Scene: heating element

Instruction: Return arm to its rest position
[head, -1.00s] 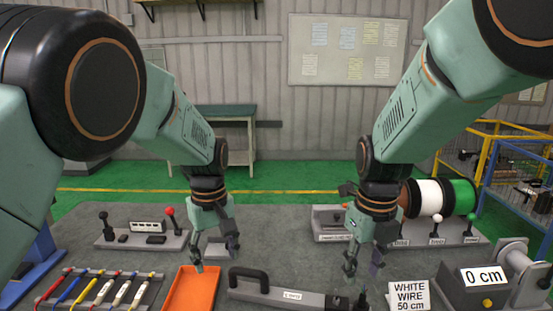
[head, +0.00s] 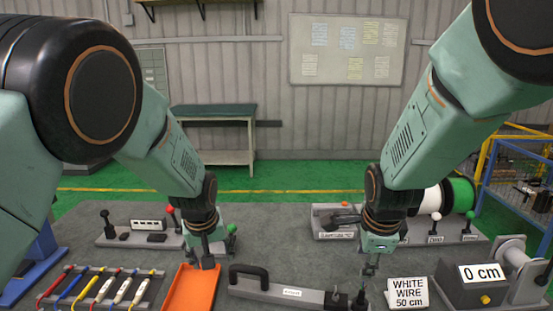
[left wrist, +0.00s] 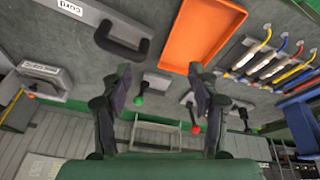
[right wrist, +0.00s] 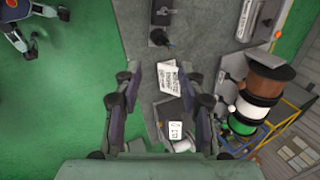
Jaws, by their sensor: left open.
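My left gripper (head: 207,262) hangs over the back of the orange tray (head: 176,294) in the head view. In the left wrist view its two fingers (left wrist: 166,80) are spread apart with nothing between them. My right gripper (head: 370,266) hangs above the table, left of the white wire sign (head: 407,293). In the right wrist view its fingers (right wrist: 162,82) are apart and hold nothing. The sign also shows just beyond those fingers (right wrist: 174,77). Both arms reach forward over the table with their wrists pointing down.
A black-handled tool (head: 275,287) lies between tray and sign. A rack of coloured leads (head: 95,290) lies left. The measuring box (head: 485,283) reading 0 cm stands right. Wire spools (head: 458,195) and lever panels (head: 140,235) stand at the back.

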